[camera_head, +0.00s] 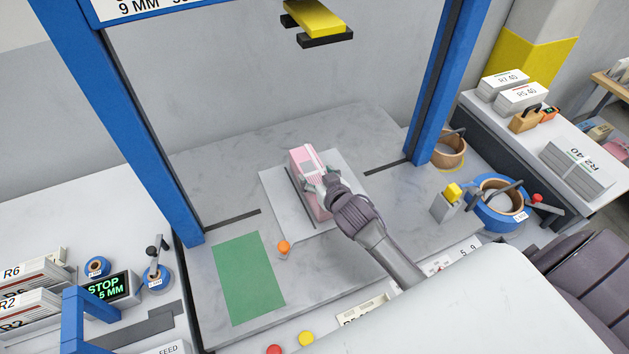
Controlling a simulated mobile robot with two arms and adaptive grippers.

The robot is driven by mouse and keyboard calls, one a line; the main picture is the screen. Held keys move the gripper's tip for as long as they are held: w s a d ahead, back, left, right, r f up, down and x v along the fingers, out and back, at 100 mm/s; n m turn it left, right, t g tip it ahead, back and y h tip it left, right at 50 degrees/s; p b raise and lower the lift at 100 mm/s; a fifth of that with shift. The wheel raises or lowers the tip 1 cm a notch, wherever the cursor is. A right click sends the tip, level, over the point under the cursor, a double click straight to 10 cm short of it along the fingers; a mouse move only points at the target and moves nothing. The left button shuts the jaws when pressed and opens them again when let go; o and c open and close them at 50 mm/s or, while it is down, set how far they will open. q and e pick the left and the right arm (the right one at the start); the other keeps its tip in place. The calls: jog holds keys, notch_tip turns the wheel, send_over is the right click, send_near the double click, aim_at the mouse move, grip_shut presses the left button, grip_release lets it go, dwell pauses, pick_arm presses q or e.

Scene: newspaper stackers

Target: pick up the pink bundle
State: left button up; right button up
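The pink bundle (301,160) lies on a pale grey plate (282,201) in the middle of the grey work surface. It is a long pink block with a white band along its top. My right gripper (318,180) comes in from the lower right and is over the bundle's middle. Its fingers are apart, at or around the bundle. The gripper hides part of the bundle, and I cannot tell whether the fingers press on it. My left gripper is not in view.
Blue posts (140,140) frame the surface, with a yellow and black part (316,20) above. A green mat (249,277) and an orange knob (284,247) are left of the bundle. Blue tape (487,212) and a tan roll (449,152) stand right. Paper stacks (578,168) lie farther right.

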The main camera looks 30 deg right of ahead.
jog(key=c, duration=1.1)
jog(key=shift+w+r, duration=0.1)
jog(key=shift+r, duration=0.05)
jog(key=shift+c, duration=0.2)
